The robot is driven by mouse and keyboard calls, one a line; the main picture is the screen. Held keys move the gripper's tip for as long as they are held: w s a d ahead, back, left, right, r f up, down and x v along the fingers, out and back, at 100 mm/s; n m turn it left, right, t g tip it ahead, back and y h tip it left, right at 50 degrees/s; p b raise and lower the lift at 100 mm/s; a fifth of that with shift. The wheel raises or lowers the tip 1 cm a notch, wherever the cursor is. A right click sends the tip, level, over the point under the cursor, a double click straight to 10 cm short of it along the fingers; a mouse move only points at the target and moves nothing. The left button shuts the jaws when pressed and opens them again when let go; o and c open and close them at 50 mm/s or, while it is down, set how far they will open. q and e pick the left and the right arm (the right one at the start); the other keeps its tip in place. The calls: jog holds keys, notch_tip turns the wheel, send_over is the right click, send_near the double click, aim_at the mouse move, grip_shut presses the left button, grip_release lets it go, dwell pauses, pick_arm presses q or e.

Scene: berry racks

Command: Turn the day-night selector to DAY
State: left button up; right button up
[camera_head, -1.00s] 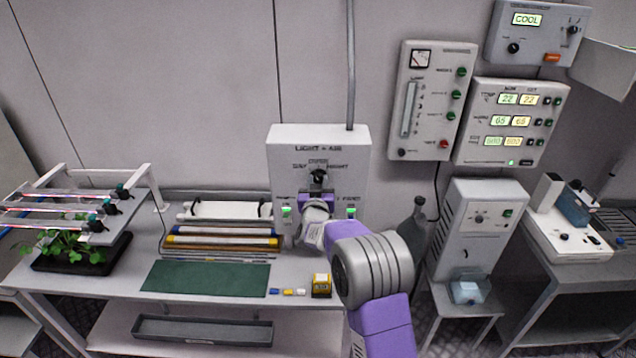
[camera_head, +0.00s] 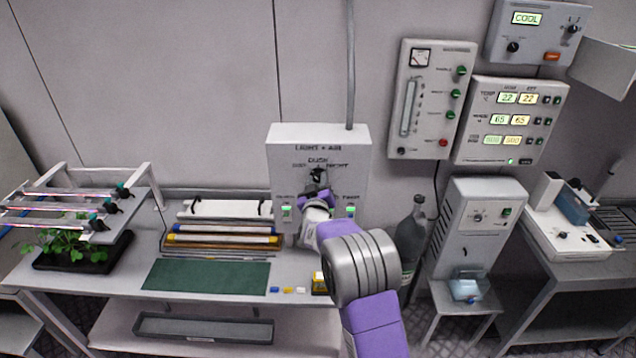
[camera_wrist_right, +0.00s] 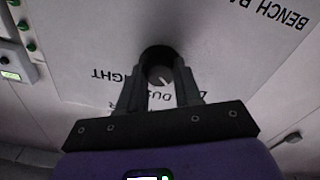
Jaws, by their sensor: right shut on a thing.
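The dark day-night selector knob (camera_head: 317,175) is on the white LIGHT + AIR box (camera_head: 350,160) on the wall. DUSK is printed above it, with DAY on the left and NIGHT on the right. My right gripper (camera_wrist_right: 158,82) is shut on the knob, one dark finger on each side. The knob's round face also shows in the right wrist view (camera_wrist_right: 159,68), where the labels are upside down. A short pale mark on it points down and slightly right, close to the partly covered DUSK and DAY lettering; its exact setting is unclear. My left gripper is not in view.
Two green-lit switches (camera_head: 286,211) (camera_head: 350,211) flank my gripper low on the box. A grey bottle (camera_head: 411,235) stands right of my arm.

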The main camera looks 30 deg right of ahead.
jog(key=shift+r, duration=0.1)
jog(key=o, duration=1)
jog(key=shift+o, duration=0.2)
jog(key=b+v, duration=0.1)
jog(key=v, duration=0.6)
jog(key=shift+s, duration=0.2)
jog(key=shift+a, duration=0.1)
